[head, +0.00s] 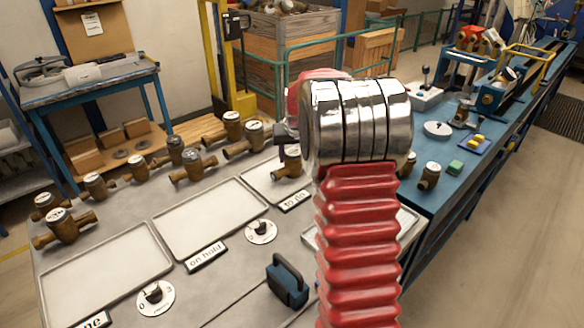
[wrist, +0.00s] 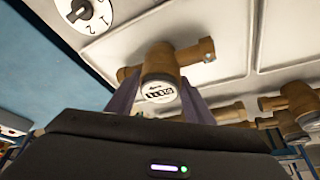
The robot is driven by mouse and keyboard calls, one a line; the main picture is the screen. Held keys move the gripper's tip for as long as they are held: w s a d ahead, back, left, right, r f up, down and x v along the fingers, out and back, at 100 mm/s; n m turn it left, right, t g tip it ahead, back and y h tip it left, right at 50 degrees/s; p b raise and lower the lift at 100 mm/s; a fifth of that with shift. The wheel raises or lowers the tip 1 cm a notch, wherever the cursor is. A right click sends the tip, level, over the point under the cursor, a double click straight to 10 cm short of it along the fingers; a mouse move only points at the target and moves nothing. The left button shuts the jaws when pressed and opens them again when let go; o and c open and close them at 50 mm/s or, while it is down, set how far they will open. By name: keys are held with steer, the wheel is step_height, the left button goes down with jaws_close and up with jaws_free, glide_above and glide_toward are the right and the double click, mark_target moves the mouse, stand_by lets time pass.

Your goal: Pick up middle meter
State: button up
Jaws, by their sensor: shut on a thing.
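A brass meter (head: 291,167) with a white dial is at the tray labelled "to do" (head: 258,187) in the head view, partly hidden by my arm. My gripper (head: 284,136) is at its top, mostly behind the arm. In the wrist view the meter (wrist: 160,64) sits between the two grey-purple fingers of my gripper (wrist: 160,92), which are shut on it. Its dial with black digits faces the camera, and a pipe end points right. I cannot tell whether it touches the tray.
Several brass meters (head: 192,168) stand along the table's back and left. Trays labelled "on hold" (head: 210,220) and "…ne" (head: 105,270) are empty. A blue bench (head: 455,190) with two more meters is at right.

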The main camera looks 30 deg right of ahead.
steer(key=shift+c, duration=1.4)
steer(key=shift+r, duration=0.1)
step_height(320, 180, up, 10)
